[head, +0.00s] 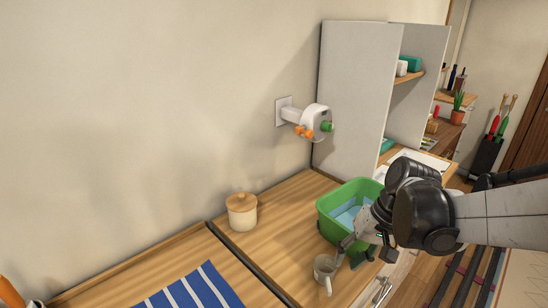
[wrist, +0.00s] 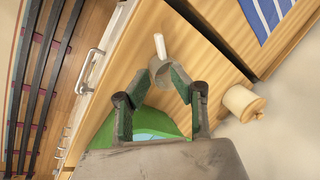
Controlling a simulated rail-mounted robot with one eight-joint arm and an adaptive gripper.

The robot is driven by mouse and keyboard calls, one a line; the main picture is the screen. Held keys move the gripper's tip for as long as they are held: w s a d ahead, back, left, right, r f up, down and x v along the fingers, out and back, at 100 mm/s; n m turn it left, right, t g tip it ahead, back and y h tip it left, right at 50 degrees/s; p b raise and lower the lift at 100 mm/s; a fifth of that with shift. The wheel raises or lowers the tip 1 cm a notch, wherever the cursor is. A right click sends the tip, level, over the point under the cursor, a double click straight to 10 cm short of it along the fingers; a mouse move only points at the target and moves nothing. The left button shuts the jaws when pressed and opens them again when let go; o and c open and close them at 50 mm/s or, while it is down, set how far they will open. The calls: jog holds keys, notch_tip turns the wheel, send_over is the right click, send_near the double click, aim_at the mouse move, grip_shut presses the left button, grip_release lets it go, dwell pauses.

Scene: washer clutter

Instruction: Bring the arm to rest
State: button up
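My gripper (head: 352,254) is beside and partly in front of a green tub (head: 327,205) on the wooden counter. In the wrist view, my gripper (wrist: 160,78) has its two fingers spread, with nothing clearly held between them. A grey mug (head: 325,267) stands on the counter just left of the fingers. In the wrist view the mug (wrist: 161,71) shows just beyond the fingertips; whether they touch it I cannot tell. The tub (wrist: 164,118), with something light blue inside, shows between and below the fingers. My wrist hides part of it.
A lidded wooden jar (head: 242,215) stands near the wall. A blue striped cloth (head: 200,290) lies at the front left. A wall outlet holds a white plug-in device (head: 316,118). A grey shelf unit (head: 355,100) stands behind the tub. The counter between jar and mug is clear.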

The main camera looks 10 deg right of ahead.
jog(key=s+a+r+n+t+h, duration=0.2)
jog(key=s+a+r+t+h, duration=0.1)
jog(key=s+r+t, duration=0.3)
jog(key=shift+s+a+r+h, duration=0.2)
jog(key=shift+r+h, duration=0.2)
jog(key=shift+r, duration=0.75)
